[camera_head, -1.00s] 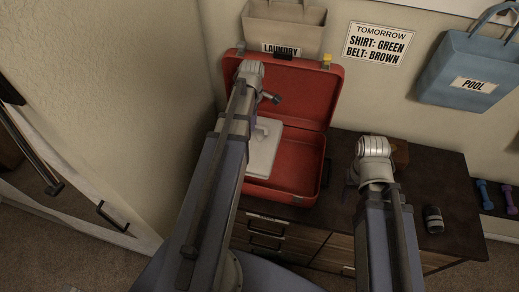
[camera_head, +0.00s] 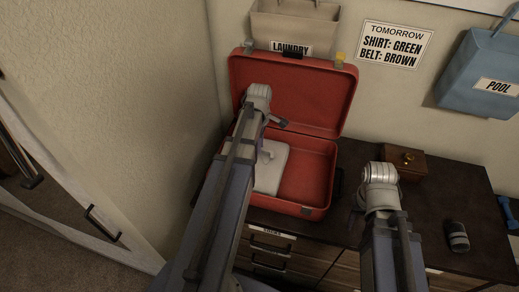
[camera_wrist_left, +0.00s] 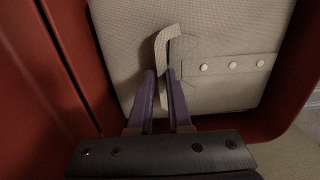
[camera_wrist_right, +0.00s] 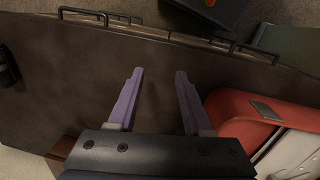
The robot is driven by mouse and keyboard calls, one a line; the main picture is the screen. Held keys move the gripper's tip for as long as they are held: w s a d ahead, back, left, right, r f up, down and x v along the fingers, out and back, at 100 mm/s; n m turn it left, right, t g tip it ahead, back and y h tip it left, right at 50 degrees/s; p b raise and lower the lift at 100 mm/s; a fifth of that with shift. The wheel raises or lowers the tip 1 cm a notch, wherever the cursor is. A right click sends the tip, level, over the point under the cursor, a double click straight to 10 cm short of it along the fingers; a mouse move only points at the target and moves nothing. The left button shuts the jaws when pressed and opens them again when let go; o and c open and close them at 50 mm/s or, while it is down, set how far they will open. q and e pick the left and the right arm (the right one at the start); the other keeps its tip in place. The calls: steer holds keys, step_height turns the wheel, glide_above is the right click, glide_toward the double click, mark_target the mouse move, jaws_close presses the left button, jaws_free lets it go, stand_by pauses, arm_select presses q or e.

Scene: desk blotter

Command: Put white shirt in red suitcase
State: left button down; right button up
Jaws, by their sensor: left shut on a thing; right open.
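The red suitcase (camera_head: 318,186) lies open on the dark dresser, its lid leaning up against the wall. The folded white shirt (camera_head: 272,172) lies flat inside its left part, partly hidden by my left arm. In the left wrist view the shirt (camera_wrist_left: 238,88) shows a row of buttons and a raised collar piece. My left gripper (camera_wrist_left: 163,72) is shut on that collar piece, within the suitcase walls (camera_wrist_left: 75,60). My right gripper (camera_wrist_right: 160,72) is open and empty above the dresser top, right of the suitcase, whose corner (camera_wrist_right: 238,108) shows in the right wrist view.
A wooden box (camera_head: 408,162) and a dark rolled item (camera_head: 457,236) stand on the dresser (camera_head: 470,195). A laundry bin (camera_head: 294,25) and a blue pool bag (camera_head: 482,72) hang on the wall. The right part of the suitcase is empty.

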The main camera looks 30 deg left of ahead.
steer(key=shift+r, duration=0.1)
arm_select(q)
steer(key=shift+f, duration=0.15)
arm_select(e)
steer(key=shift+f, duration=0.25)
arm_select(q)
steer(key=c, duration=0.8)
jaws_free()
steer(key=shift+c, duration=0.2)
arm_select(e)
steer(key=shift+r, duration=0.1)
arm_select(q)
step_height(320, 180, up, 12)
steer(key=p, duration=1.2)
steer(key=shift+r, duration=0.25)
arm_select(e)
step_height(320, 180, up, 12)
steer(key=shift+r, duration=0.15)
